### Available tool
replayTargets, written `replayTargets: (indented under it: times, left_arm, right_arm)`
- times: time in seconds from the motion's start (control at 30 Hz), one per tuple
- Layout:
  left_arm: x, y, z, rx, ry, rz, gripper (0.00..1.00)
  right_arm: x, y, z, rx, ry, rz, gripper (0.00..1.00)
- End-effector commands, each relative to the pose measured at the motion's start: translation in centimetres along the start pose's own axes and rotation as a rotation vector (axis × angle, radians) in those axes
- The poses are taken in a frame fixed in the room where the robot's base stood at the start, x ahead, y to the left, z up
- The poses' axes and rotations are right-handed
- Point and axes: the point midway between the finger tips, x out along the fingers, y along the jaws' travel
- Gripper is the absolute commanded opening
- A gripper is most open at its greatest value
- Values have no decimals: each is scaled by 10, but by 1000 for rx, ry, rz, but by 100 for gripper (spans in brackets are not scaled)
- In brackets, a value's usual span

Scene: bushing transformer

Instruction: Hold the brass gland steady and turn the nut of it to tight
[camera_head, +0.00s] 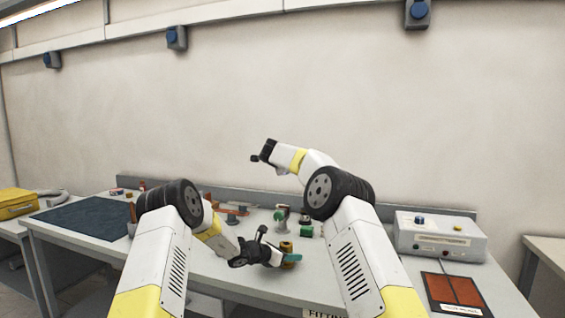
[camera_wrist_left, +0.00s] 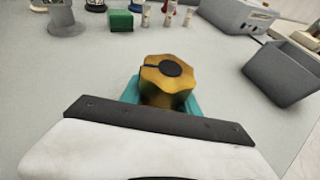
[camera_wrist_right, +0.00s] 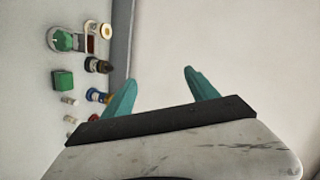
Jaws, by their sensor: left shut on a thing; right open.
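The brass gland (camera_head: 286,247) stands near the front middle of the bench in the head view. In the left wrist view the gland (camera_wrist_left: 165,82) shows its lobed brass nut with a dark round centre on top. My left gripper (camera_head: 290,258) is shut on the gland low down, with teal fingers showing on either side of it. The lower part of the gland is hidden by my gripper. My right gripper (camera_wrist_right: 160,90) is open and empty, raised above the bench, with its two teal fingers spread against the wall.
A grey control box (camera_head: 440,236) stands at the right, with an orange-red panel (camera_head: 454,290) in front. A green block (camera_head: 305,231) and several small parts stand behind the gland. A grey bin (camera_wrist_left: 285,72) shows in the left wrist view. A dark mat (camera_head: 85,217) lies at the left.

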Motion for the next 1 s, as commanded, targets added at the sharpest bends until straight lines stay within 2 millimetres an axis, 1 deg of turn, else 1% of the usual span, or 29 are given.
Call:
replayTargets:
  times: [0.13, 0.4, 0.47, 0.53, 0.57, 0.67, 0.77, 0.8, 0.87, 0.9, 1.0]
  left_arm:
    - [0, 0, 1, 1, -2, 0, 0]
    - [0, 0, 1, 1, -2, 0, 0]
    - [0, 0, 1, 1, -2, 0, 0]
    - [0, 0, 1, 1, -2, 0, 0]
    - [0, 0, 1, 1, -2, 0, 0]
    - [0, 0, 1, 1, -2, 0, 0]
    - [0, 0, 1, 1, -2, 0, 0]
    - [0, 0, 1, 1, -2, 0, 0]
    - [0, 0, 1, 1, -2, 0, 0]
    - [0, 0, 1, 1, -2, 0, 0]
    - [0, 0, 1, 1, -2, 0, 0]
  right_arm:
    - [0, -6, 0, 14, -6, -25, 68]
    - [0, -7, 0, 16, -7, -27, 68]
    - [0, -6, 0, 12, -6, -22, 68]
    - [0, 1, 0, -4, -4, 2, 68]
    - [-1, 6, 0, -18, -2, 22, 68]
    - [-7, 34, 2, -93, -7, 127, 68]
    - [-22, 74, 9, -221, -42, 286, 68]
    - [-32, 90, 14, -283, -71, 353, 68]
    - [-48, 114, 21, -377, -125, 451, 68]
    - [-61, 128, 26, -440, -168, 510, 68]
    - [-93, 157, 37, -592, -285, 636, 68]
